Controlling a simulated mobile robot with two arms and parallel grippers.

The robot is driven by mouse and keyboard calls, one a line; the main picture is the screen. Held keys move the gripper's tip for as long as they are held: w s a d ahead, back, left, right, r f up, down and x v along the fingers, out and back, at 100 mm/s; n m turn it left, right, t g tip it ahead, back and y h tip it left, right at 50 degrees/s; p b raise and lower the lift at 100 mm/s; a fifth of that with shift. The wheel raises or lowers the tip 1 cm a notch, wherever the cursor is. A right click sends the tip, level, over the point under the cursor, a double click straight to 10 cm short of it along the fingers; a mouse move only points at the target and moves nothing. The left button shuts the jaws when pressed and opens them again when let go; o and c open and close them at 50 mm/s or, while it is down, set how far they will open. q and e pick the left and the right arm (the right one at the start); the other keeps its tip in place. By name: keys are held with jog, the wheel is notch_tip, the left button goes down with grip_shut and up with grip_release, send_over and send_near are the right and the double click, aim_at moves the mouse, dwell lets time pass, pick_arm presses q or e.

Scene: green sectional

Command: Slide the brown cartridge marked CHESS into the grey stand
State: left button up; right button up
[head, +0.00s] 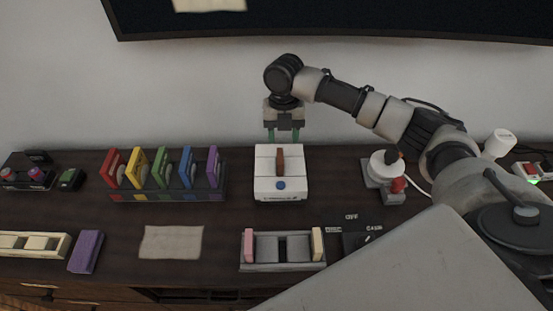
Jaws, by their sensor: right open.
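A brown cartridge (280,158) stands upright in the top of the white console (264,184); no marking on it is readable at this size. A grey stand (281,266) lies in front of the console, near the front of the cabinet top. A pink piece (249,245) stands at its left end and a pale yellow piece (317,244) at its right end, with dark space between them. My right gripper (284,137) is open, pointing down over the back of the console, just behind the brown cartridge in the picture. My left gripper is out of view.
A dark rack (168,196) of several coloured cartridges stands left of the console. A purple block (86,252) and cream tray (33,244) lie front left. A white device with a red part (383,170) stands right. A beige sheet (172,243) lies left of the stand.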

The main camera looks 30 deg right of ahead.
aim_at(280, 156)
jog(key=f, duration=0.2)
jog(key=shift+s+a+f, duration=0.1)
jog(key=shift+s+f, duration=0.15)
jog(key=shift+f, duration=0.15)
jog(key=f, duration=0.2)
jog(key=a+f+p, duration=0.1)
jog(key=f, duration=0.1)
jog(key=shift+f, duration=0.6)
jog(key=shift+c, duration=1.3)
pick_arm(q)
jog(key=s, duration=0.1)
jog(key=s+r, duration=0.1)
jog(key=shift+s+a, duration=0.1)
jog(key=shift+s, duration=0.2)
pick_arm(e)
grip_shut()
